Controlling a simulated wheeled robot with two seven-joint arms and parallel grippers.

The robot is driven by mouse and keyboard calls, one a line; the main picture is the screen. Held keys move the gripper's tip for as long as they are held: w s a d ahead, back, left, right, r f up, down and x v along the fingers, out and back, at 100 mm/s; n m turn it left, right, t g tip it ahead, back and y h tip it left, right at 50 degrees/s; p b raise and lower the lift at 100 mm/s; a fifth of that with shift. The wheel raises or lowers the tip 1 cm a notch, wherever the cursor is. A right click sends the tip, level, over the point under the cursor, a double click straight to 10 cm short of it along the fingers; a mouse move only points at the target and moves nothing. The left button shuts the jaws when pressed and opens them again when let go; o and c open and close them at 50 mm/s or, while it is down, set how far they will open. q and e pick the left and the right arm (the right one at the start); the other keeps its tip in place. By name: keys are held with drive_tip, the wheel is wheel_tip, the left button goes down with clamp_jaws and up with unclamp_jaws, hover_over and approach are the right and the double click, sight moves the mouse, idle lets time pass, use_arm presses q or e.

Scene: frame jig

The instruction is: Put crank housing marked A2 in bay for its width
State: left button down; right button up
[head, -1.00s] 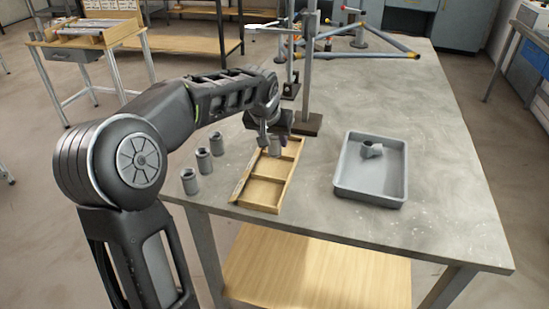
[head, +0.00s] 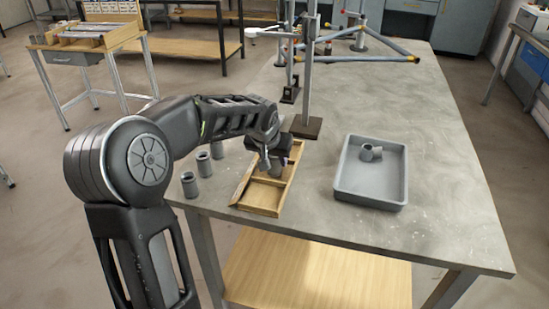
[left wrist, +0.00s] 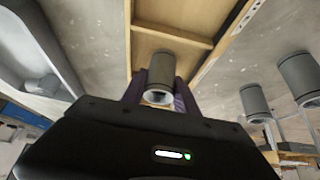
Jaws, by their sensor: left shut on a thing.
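My left gripper (head: 272,166) is shut on a grey cylindrical crank housing (left wrist: 160,72). It holds the housing over the wooden bay frame (head: 262,207), around its middle bay. In the left wrist view, the housing sits between the two fingers, with the wooden frame (left wrist: 172,38) and a divider behind it. I cannot tell whether the housing touches the frame's floor. No A2 mark is readable. The gripper and arm hide the far part of the frame in the head view. My right gripper is not in view.
Three more grey housings stand left of the frame, the nearest one (head: 189,185) by the table edge. A grey tray (head: 371,193) to the right holds another housing (head: 368,153). A post on a dark base (head: 306,127) stands just behind the frame.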

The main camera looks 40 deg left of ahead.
use_arm(q)
drive_tip(key=shift+f, duration=0.1)
drive_tip(key=c, duration=1.4)
unclamp_jaws()
drive_tip(key=shift+f, duration=0.1)
drive_tip(key=o, duration=0.5)
drive_tip(key=shift+c, duration=0.2)
drive_tip(key=shift+r, duration=0.25)
drive_tip(key=v, duration=1.2)
